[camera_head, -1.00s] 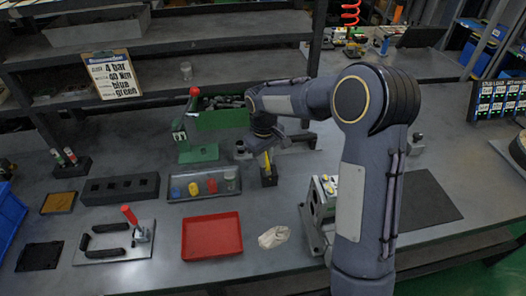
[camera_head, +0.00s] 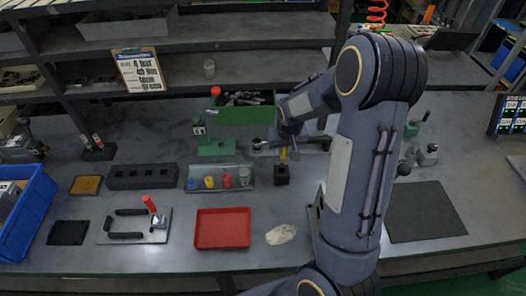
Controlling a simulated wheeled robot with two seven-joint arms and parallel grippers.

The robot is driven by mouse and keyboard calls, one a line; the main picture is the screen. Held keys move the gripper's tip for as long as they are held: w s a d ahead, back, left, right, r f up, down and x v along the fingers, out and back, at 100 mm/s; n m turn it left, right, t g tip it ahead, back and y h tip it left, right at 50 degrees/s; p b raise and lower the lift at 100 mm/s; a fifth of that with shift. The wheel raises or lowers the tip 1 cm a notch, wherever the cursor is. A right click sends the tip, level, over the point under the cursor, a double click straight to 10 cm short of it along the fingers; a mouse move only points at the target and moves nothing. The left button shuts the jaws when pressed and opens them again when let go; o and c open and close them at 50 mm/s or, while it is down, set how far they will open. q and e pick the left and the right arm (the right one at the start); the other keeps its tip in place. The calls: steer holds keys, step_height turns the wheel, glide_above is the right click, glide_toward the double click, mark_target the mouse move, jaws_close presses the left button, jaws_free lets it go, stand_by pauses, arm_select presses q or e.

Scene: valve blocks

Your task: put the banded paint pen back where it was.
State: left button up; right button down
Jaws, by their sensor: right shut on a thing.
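My right gripper (camera_head: 286,141) is beyond the middle of the bench, pointing down and partly hidden by its own arm. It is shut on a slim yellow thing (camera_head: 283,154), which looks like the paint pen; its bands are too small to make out. The yellow thing stands roughly upright just over a small black block (camera_head: 281,174). I cannot tell whether its lower end is clear of the block. My left gripper is not in view.
A tray of coloured pieces (camera_head: 195,185) lies left of the black block. A green bin (camera_head: 246,113) stands behind. A red tray (camera_head: 222,228) and a pale cloth (camera_head: 281,234) lie in front. A blue crate (camera_head: 32,210) is at the left; a dark mat (camera_head: 425,212) is at right.

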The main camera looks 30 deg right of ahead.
mark_target(283, 161)
steer(key=shift+w+d+f, duration=0.1)
steer(key=shift+d, duration=0.1)
steer(key=shift+f, duration=0.2)
steer(key=shift+f+b, duration=2.35)
steer(key=shift+f, duration=0.8)
steer(key=shift+f+b, duration=0.6)
steer(key=c, duration=1.3)
jaws_free()
steer(key=shift+c, duration=0.2)
steer(key=shift+r, duration=0.1)
steer(key=v, duration=0.7)
steer(key=shift+a+r, duration=0.15)
steer(key=shift+r, duration=0.15)
steer(key=shift+r, duration=0.1)
